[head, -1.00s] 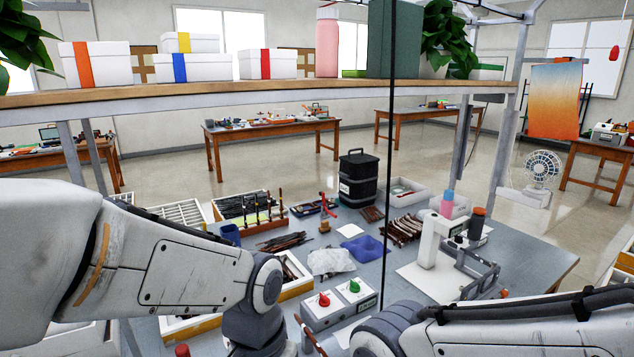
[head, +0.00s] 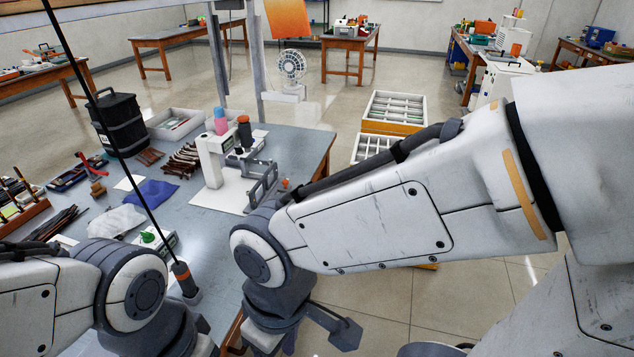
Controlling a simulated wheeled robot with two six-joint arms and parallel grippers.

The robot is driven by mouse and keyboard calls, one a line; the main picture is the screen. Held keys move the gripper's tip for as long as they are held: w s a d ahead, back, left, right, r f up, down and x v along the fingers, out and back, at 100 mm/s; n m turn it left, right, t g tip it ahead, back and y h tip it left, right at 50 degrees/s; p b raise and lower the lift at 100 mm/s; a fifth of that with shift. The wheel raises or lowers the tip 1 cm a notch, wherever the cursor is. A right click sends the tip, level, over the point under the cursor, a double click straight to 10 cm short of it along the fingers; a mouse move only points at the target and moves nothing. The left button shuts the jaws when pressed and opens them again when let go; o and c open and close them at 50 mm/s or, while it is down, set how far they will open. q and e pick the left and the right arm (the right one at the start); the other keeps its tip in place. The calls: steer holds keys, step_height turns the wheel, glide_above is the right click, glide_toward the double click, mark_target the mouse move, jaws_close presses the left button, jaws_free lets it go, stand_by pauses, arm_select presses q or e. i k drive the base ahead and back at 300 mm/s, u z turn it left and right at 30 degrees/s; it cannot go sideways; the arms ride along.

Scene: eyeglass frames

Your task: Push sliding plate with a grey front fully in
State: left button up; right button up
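I cannot make out a sliding plate with a grey front for certain. The white bench device (head: 212,165) stands on a white sheet (head: 218,195) on the grey table, with a grey bracket (head: 262,182) at its right. My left arm comes in at the lower left and my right arm crosses from the right. The arms hide the table's near part.
A black lidded bin (head: 118,124) and a blue cloth (head: 150,193) are on the grey table (head: 290,142). A corded tool with an orange band (head: 181,270) hangs near my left arm. White trays (head: 393,108) stand beyond my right arm. Open floor (head: 470,295) lies at right.

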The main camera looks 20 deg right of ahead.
mark_target(272, 184)
steer(key=z, duration=1.75)
steer(key=i, duration=2.1)
steer(key=u, duration=3.3)
